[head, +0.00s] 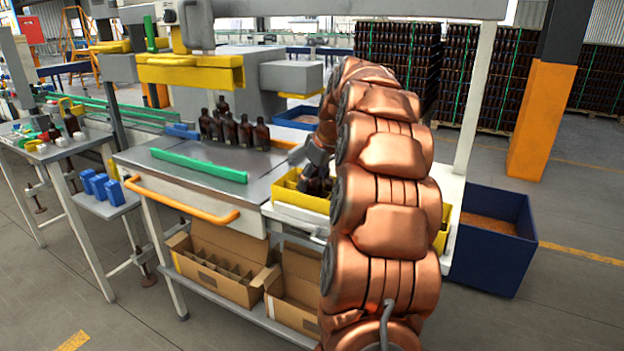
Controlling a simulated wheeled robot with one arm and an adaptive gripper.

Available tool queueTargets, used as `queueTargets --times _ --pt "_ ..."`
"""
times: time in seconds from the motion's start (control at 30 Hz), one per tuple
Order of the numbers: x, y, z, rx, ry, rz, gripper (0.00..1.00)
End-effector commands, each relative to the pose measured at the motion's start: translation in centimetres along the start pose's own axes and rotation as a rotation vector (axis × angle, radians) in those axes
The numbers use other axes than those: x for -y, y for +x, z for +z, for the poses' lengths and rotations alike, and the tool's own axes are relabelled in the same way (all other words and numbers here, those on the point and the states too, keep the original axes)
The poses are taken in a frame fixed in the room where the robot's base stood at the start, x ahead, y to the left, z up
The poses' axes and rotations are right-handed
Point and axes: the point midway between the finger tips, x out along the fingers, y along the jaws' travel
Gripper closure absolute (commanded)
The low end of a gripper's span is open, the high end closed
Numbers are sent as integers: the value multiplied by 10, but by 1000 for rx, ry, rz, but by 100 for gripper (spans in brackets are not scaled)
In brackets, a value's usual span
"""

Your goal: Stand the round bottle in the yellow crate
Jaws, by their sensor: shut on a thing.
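The yellow crate (287,197) stands on the white-edged bench right of the steel table, partly hidden by my copper arm. My gripper (314,171) is at the crate, just left of my arm, and looks pointed down. It is shut on a dark amber bottle (318,187), taken to be the round bottle, which is mostly hidden. The bottle's lower part is at or inside the crate; I cannot tell whether it touches the crate floor.
Several amber bottles (240,133) stand on the steel table behind a green rail (199,166). An orange handle (180,201) runs along its front. Cardboard boxes (217,270) sit on the lower shelf. A blue bin (493,238) stands on the floor at right.

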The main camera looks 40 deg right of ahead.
Motion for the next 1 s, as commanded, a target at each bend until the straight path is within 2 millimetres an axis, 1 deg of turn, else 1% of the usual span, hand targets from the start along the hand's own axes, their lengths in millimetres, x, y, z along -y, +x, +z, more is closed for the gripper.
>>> queueTargets --times 0.4,0.43,0.7,1.0 --pt "0 2 1 0 0 1 81" --pt "0 2 1 0 0 1 43" --pt "0 1 1 0 0 1 14" --pt "-1 0 1 -1 1 2 14"
